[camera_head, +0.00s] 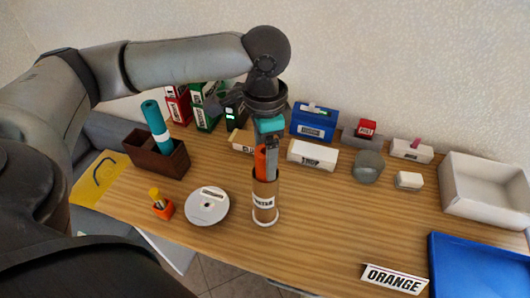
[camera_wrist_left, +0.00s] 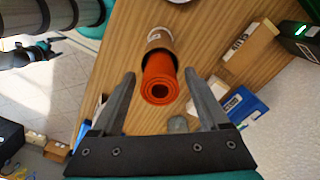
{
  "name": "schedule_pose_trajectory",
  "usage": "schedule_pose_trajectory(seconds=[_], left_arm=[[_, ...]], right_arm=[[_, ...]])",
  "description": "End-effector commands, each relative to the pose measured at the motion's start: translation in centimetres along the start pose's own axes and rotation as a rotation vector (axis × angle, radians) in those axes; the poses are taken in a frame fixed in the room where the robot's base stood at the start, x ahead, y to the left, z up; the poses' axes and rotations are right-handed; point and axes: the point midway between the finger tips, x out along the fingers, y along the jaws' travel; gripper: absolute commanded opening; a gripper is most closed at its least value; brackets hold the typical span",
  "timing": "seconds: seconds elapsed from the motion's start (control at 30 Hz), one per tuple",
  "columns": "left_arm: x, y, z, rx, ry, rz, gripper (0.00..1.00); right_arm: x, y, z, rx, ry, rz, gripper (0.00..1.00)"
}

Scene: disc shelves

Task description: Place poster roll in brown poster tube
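The brown poster tube (camera_head: 264,203) stands upright on the wooden table, with a white label and a white base. The orange poster roll (camera_head: 260,160) stands in it, with its upper part sticking out of the mouth. In the left wrist view the roll's spiral end (camera_wrist_left: 160,88) faces the camera, and the tube (camera_wrist_left: 160,40) shows behind it. My left gripper (camera_head: 267,150) is right above the tube, pointing down. In the wrist view its fingers (camera_wrist_left: 160,75) are spread on both sides of the roll, with gaps visible on each side. My right gripper is not clearly seen.
A dark brown box (camera_head: 170,163) holding a teal roll (camera_head: 155,124) stands at left. A white disc (camera_head: 207,206) and an orange holder (camera_head: 162,209) are left of the tube. Labelled boxes line the back. A white bin (camera_head: 488,190), blue tray (camera_head: 475,270) and ORANGE sign (camera_head: 393,279) are right.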

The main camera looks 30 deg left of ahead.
Motion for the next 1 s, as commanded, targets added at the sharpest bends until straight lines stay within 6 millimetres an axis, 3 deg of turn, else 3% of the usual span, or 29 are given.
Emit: schedule_pose_trajectory(seconds=[0.33,0.7,1.0], left_arm=[[-1.1,0.0,-0.1,0.0,0.002,-0.002,0.78],[-8.8,-0.1,-0.1,0.0,0.004,-0.002,0.78],[-11.9,0.0,-0.1,-0.001,0.002,0.0,0.78]], right_arm=[[-0.3,0.3,0.1,-0.002,-0.002,0.004,1.0],[-2.0,0.3,-0.1,-0.002,-0.002,0.004,1.0],[-2.6,0.4,-0.1,-0.002,-0.002,0.004,1.0]])
